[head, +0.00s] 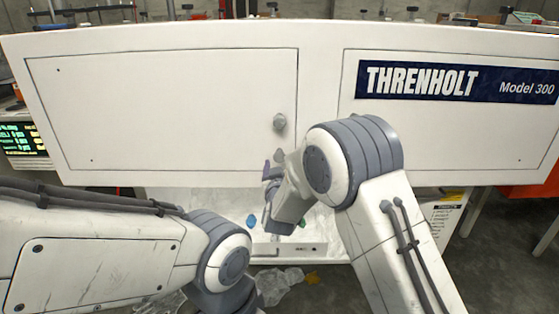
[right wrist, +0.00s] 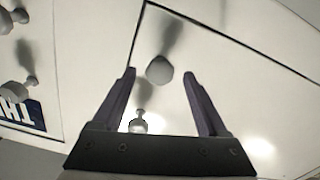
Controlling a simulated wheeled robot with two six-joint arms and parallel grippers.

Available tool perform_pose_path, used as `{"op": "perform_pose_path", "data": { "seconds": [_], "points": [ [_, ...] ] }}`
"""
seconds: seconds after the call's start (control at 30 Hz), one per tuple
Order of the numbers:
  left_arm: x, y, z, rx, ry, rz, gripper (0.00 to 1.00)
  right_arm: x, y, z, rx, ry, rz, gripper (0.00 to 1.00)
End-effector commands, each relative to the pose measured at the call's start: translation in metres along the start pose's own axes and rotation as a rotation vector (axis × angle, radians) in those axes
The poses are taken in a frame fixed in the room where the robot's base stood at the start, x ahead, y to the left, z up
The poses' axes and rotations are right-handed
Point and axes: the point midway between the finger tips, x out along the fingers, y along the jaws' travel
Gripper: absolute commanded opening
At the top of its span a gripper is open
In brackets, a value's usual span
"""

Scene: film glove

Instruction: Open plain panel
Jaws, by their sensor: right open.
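The plain panel (head: 170,110) is the white, unlabelled left door on the front of a white machine. It looks shut, flush with the front. Its grey round knob (head: 280,122) is near its right edge. My right gripper (head: 273,163) is just below the knob in the head view, partly hidden by my own arm. In the right wrist view my right gripper (right wrist: 159,76) is open, with a finger on either side of the knob (right wrist: 158,69) in the picture. Contact with it cannot be told. My left gripper is out of view.
The right panel (head: 440,135) carries a dark blue THRENHOLT Model 300 label (head: 455,82). A low white tray or shelf (head: 180,205) with small coloured scraps is below the machine. Clear crumpled plastic (head: 280,285) lies on the floor. A green-lit display (head: 22,138) stands at left.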

Motion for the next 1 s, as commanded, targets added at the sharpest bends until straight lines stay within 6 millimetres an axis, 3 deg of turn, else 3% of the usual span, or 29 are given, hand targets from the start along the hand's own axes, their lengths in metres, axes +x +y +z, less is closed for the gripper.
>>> {"op": "perform_pose_path", "data": {
  "seconds": [0.23, 0.6, 0.67, 0.8, 1.0],
  "points": [
    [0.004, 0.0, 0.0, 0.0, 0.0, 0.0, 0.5, 0.032, -0.001, 0.001, 0.0, -0.001, -0.001, 0.76],
    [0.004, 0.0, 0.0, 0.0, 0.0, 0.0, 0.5, 0.037, -0.001, 0.0, 0.0, 0.0, -0.002, 0.76],
    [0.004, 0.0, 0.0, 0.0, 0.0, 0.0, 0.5, 0.037, -0.001, 0.0, 0.0, 0.0, -0.002, 0.57],
    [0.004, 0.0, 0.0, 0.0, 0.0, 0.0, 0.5, 0.037, -0.001, 0.0, 0.0, -0.001, -0.002, 0.03],
    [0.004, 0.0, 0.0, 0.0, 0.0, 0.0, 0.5, 0.037, -0.001, 0.0, 0.0, -0.001, -0.003, 0.0]
  ]
}}
